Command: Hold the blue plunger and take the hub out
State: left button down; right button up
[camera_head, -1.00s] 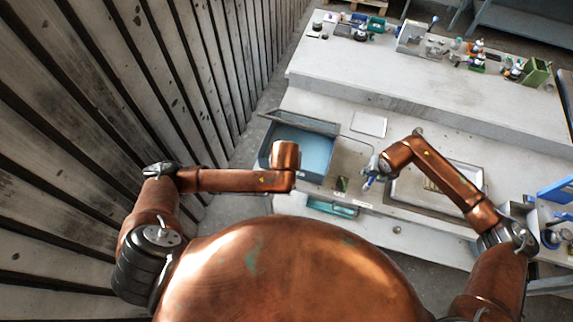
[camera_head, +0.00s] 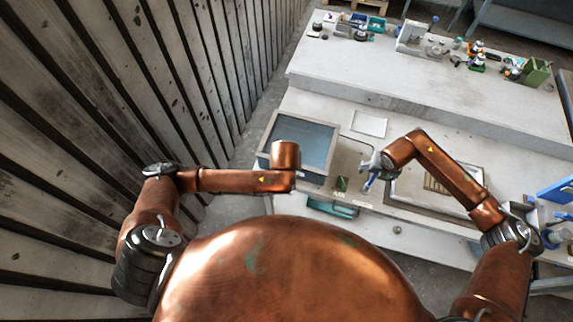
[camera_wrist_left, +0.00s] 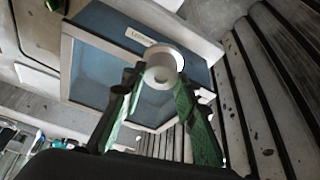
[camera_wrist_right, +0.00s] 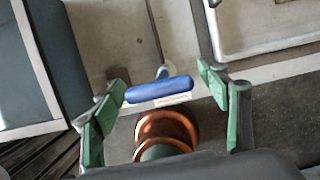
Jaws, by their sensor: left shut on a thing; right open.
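A white round part with a hollow end, which looks like the hub (camera_wrist_left: 160,66), is between the fingers of my left gripper (camera_wrist_left: 152,85) in the left wrist view. My left gripper is shut on it, over the grey bin with blue inner walls (camera_wrist_left: 208,48). In the head view my left wrist hides this part. The blue plunger (camera_wrist_right: 160,90) lies between the fingertips of my right gripper (camera_wrist_right: 165,84) in the right wrist view. Those fingers are open, with the plunger's blue bar spanning most of the gap. It also shows in the head view (camera_head: 369,182).
The grey bin (camera_head: 332,160) stands on the bench left of my right gripper. A shallow tray (camera_head: 408,197) lies to the right. A small green item (camera_head: 341,184) is near the bin.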

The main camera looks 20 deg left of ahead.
jog(key=v, duration=1.2)
dwell(0.5)
